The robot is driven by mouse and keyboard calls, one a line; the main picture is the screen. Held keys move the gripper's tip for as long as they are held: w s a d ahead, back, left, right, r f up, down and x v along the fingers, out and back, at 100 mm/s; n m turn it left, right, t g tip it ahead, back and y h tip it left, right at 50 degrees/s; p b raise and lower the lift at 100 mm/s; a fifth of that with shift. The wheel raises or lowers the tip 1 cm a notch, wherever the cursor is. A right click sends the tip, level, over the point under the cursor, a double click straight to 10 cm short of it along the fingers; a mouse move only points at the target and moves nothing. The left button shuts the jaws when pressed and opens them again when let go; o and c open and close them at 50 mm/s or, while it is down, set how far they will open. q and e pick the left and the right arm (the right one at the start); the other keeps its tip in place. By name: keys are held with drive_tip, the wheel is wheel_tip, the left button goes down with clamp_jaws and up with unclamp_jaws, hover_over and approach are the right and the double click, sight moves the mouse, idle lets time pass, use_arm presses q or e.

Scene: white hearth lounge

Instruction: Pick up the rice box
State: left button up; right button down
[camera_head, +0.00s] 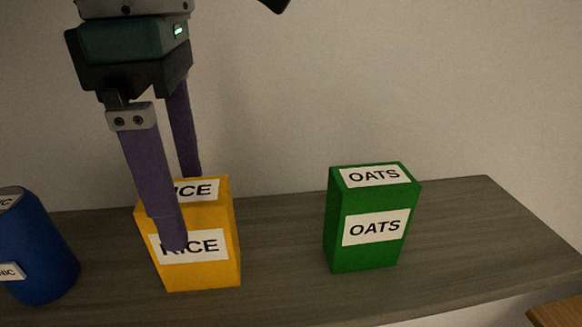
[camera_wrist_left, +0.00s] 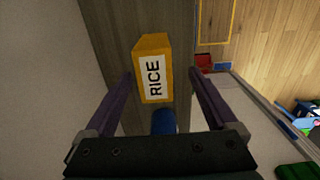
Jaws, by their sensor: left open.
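The rice box (camera_head: 205,262) is yellow-orange with white RICE labels and stands upright on a grey wooden shelf (camera_head: 285,285). My left gripper (camera_head: 182,210) is open at the box, pointing down. In the head view, one finger passes in front of the box and covers part of its labels; the other ends near its back top edge. In the left wrist view, the rice box (camera_wrist_left: 154,48) shows between and beyond the two open fingers (camera_wrist_left: 160,76), with a gap on each side. No contact is visible.
A green OATS box (camera_head: 365,255) stands to the right, with bare shelf between. A blue can (camera_head: 42,250) stands to the left; it also shows in the left wrist view (camera_wrist_left: 163,122). A pale wall (camera_head: 300,90) rises behind the shelf.

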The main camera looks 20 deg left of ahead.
sight(193, 228)
use_arm(q)
drive_tip(key=shift+f, duration=0.35)
drive_tip(key=f, duration=0.1)
drive_tip(key=f+p, duration=0.1)
drive_tip(key=f, duration=0.1)
drive_tip(key=f+p, duration=0.1)
drive_tip(key=shift+w+a+f, duration=0.2)
drive_tip(key=shift+a, duration=0.05)
drive_tip(key=shift+f, duration=0.5)
drive_tip(key=c, duration=1.4)
